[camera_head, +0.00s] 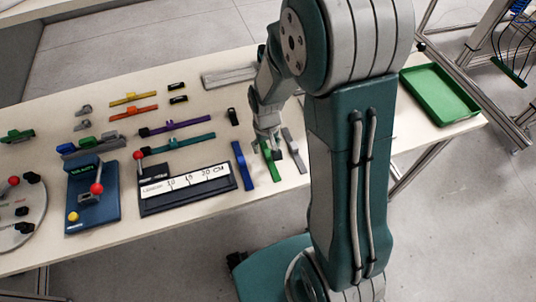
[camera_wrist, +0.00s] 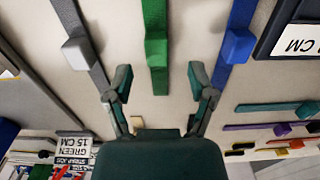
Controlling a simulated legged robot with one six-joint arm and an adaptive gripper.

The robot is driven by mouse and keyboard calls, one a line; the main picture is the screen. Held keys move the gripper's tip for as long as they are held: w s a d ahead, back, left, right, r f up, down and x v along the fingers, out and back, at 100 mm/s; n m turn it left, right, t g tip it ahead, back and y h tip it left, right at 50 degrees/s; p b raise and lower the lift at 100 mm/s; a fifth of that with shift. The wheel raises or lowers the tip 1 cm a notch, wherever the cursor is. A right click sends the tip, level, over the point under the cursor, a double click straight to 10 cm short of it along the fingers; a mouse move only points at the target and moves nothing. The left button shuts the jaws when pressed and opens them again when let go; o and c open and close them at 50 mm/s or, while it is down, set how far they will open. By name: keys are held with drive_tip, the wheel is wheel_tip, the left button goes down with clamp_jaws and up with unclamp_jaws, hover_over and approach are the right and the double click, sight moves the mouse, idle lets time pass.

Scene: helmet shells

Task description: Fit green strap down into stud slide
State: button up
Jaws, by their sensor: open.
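The green strap (camera_head: 272,168) lies flat on the table between a blue strap and a grey strap. In the wrist view the green strap (camera_wrist: 156,30) runs from the top edge to near the middle, with a raised green block on it. My gripper (camera_head: 266,148) is over the strap's far end. In the wrist view my gripper (camera_wrist: 159,82) is open, one finger on each side of the strap's line, with nothing held. I cannot tell which part is the stud slide. A length gauge (camera_head: 187,187) marked in centimetres, with a red-knobbed lever, lies left of the straps.
The blue strap (camera_head: 242,165) and grey strap (camera_head: 294,150) lie close on either side. A blue lever press (camera_head: 93,205) stands left of the gauge. Purple (camera_head: 176,127) and teal (camera_head: 178,142) straps lie behind it. A green tray (camera_head: 440,93) is at right.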

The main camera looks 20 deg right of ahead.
sight(267, 150)
drive_tip(key=shift+w+d+f, duration=0.1)
drive_tip(key=shift+d+f, duration=0.05)
drive_tip(key=shift+f, duration=1.35)
clamp_jaws()
drive_tip(key=shift+r, duration=0.15)
